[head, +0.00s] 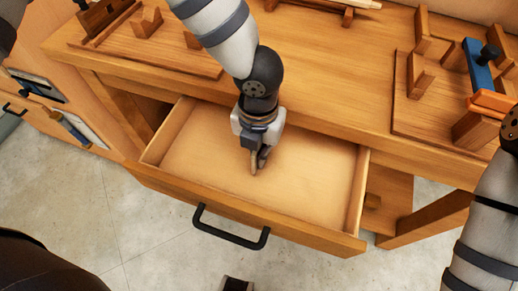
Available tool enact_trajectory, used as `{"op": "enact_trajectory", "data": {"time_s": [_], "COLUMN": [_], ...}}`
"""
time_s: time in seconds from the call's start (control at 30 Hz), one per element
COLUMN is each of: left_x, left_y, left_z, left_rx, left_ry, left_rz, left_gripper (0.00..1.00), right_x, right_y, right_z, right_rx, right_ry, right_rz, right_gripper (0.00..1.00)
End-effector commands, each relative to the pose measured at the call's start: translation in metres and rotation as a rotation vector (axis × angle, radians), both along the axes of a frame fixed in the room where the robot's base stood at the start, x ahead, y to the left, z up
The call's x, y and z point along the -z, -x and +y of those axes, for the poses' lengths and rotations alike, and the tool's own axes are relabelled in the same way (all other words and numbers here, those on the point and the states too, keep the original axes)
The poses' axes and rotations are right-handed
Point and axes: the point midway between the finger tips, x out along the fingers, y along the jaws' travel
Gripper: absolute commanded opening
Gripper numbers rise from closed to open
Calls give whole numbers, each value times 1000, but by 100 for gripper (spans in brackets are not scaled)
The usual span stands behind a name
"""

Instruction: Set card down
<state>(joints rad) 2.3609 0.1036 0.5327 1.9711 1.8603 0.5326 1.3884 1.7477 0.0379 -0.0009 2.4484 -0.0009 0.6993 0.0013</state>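My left gripper (258,165) points down into the open drawer (310,195) of the wooden workbench, over the drawer's bare floor. Its fingers look close together. A narrow tan strip shows at the fingertips, and I cannot tell whether it is a finger pad or the edge of a card. No card can be clearly made out anywhere in view. The rest of the drawer looks empty. My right arm shows at the right edge, but its gripper is not clearly in view.
The drawer has a black handle (230,228) on its front. On the bench top (330,75), wooden holders stand at left and right. A blue-and-orange tool (480,68) rests in the right one. Another bench with tools stands at far left.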

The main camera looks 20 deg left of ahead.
Motion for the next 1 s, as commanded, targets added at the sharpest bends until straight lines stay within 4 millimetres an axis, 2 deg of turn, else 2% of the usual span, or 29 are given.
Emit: {"op": "enact_trajectory", "data": {"time_s": [0.07, 0.17, 0.2, 0.47, 0.53, 0.67, 0.8, 1.0], "left_x": [3, 3, 3, 2, -3, -35, -76, -114], "left_y": [0, 0, 0, 0, 0, -2, -2, -1], "left_z": [0, 0, 0, 0, 0, 0, 0, 0], "left_rx": [0, 0, 0, 0, -1, -3, -2, -2], "left_ry": [0, 0, 0, -1, 0, 2, 2, 0], "left_rz": [1, 1, 1, 1, -2, -9, -12, -6], "left_gripper": [0, 21, 25, 25, 25, 25, 25, 25], "right_x": [0, 0, 0, 0, -1, -8, -16, -23], "right_y": [0, 0, 0, 0, -1, -8, -16, -23], "right_z": [0, 0, 0, 0, 0, 0, 0, 0], "right_rx": [0, 0, 0, 0, 0, 0, 1, 2], "right_ry": [0, 0, 0, 0, 0, 0, -1, 0], "right_rz": [0, 0, 0, 0, -2, -27, -57, -80], "right_gripper": [0, 0, 0, 0, 0, 0, 0, 0]}}
